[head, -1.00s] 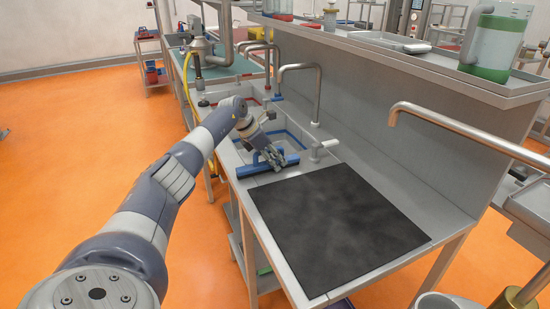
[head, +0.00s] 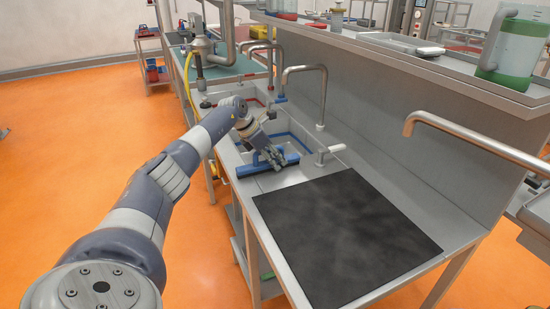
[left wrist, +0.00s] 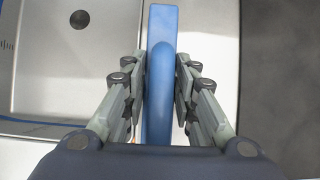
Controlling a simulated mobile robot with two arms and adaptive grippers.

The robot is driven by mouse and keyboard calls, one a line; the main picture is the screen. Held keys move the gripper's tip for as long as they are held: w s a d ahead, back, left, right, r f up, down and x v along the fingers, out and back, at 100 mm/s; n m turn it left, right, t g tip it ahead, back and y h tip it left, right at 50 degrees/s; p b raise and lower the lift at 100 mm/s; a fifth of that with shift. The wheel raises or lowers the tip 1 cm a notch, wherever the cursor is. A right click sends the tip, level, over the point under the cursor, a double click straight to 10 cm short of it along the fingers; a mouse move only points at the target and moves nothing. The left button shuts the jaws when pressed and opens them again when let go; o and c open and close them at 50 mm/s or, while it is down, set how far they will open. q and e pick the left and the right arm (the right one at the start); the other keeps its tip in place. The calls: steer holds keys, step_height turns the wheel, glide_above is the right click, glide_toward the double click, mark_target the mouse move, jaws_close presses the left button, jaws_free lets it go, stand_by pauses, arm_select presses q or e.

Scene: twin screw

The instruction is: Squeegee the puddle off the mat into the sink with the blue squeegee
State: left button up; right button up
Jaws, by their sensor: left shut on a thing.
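The blue squeegee (head: 252,169) is at the near end of the sink, beside the mat. My left gripper (head: 274,163) is shut on it. In the left wrist view the blue squeegee (left wrist: 162,75) runs between the two fingers of the gripper (left wrist: 161,92). The dark mat (head: 345,235) lies flat on the steel counter to the right of the squeegee. Its edge shows at the right of the left wrist view (left wrist: 285,80). No clear puddle outline shows on it, only faint mottling. My right gripper is out of view.
A curved tap (head: 322,98) and a short white spout (head: 330,151) stand behind the sink. A steel pipe (head: 470,138) juts in at the right. A raised shelf (head: 420,75) holds a green-based jug (head: 496,50). Orange floor lies open at the left.

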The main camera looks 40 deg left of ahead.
arm_select(q)
steer(key=shift+w+a+r+p, duration=0.1)
steer(key=shift+r+p, duration=0.3)
steer(key=shift+r, duration=0.15)
step_height(320, 180, up, 6)
steer(key=p, duration=0.4)
steer(key=shift+p, duration=0.3)
